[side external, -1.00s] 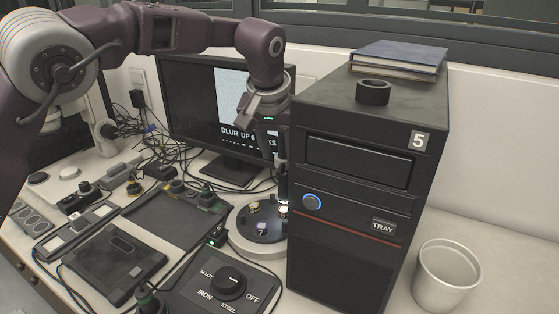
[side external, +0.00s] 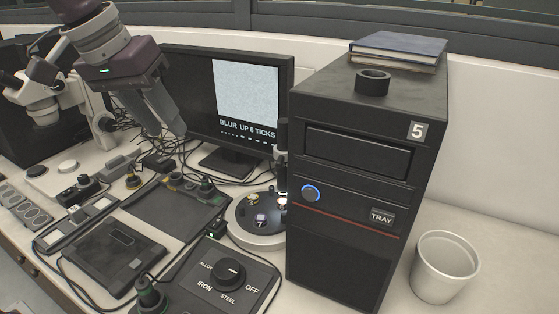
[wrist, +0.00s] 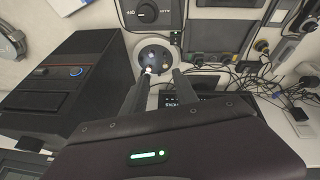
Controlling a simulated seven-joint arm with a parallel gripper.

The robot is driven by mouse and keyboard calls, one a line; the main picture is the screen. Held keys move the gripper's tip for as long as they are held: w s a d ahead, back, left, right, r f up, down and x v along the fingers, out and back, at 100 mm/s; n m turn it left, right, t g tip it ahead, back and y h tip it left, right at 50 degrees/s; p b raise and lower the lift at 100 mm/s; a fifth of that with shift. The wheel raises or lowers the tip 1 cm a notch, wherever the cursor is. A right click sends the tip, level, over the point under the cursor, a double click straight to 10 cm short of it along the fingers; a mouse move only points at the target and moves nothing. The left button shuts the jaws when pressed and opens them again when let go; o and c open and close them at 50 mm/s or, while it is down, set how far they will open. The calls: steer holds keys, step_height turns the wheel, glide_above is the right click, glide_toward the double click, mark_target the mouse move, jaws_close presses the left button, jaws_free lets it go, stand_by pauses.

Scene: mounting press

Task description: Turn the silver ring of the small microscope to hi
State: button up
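The small microscope stands beside the black tower in the side view, its dark upright column (side external: 283,150) partly hidden behind the tower's left edge. Its round pale base (side external: 262,240) carries a dark disc (side external: 262,215) with several small samples; the disc also shows beyond my fingers in the wrist view (wrist: 153,53). I cannot clearly make out the silver ring. My gripper (side external: 164,130) is in the air left of the microscope, in front of the monitor's left side. In the wrist view its two fingers (wrist: 160,80) are apart with nothing held between them.
The monitor (side external: 247,90) reads "BLUR UP 6 TICKS". The black tower (side external: 340,255), marked 5 and TRAY, blocks the microscope's right side. A dial box (side external: 232,275) is in front. Cables and a larger white microscope (side external: 45,100) are at left. A white cup (side external: 445,265) stands at right.

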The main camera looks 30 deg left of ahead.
steer(key=s+a+f+m, duration=0.1)
steer(key=s+f+m, duration=0.35)
steer(key=s, duration=0.75)
steer(key=w+d+f+m+g+h, duration=0.1)
steer(key=w+d+f+g, duration=0.25)
steer(key=w+f, duration=0.2)
steer(key=w+d+f+g+h, duration=0.2)
steer(key=w+d+f, duration=0.2)
steer(key=f, duration=0.2)
steer(key=w+d+f+h, duration=0.2)
steer(key=w+d+h, duration=0.2)
steer(key=w, duration=0.1)
steer(key=n+t+h, duration=0.6)
steer(key=n+h, duration=0.1)
steer(key=h, duration=0.3)
glide_toward(280, 160)
steer(key=x, duration=0.9)
steer(key=shift+w+d+f+m, duration=0.25)
steer(key=shift+d+f, duration=0.1)
steer(key=shift+d, duration=0.1)
steer(key=shift+s, duration=0.1)
jaws_close()
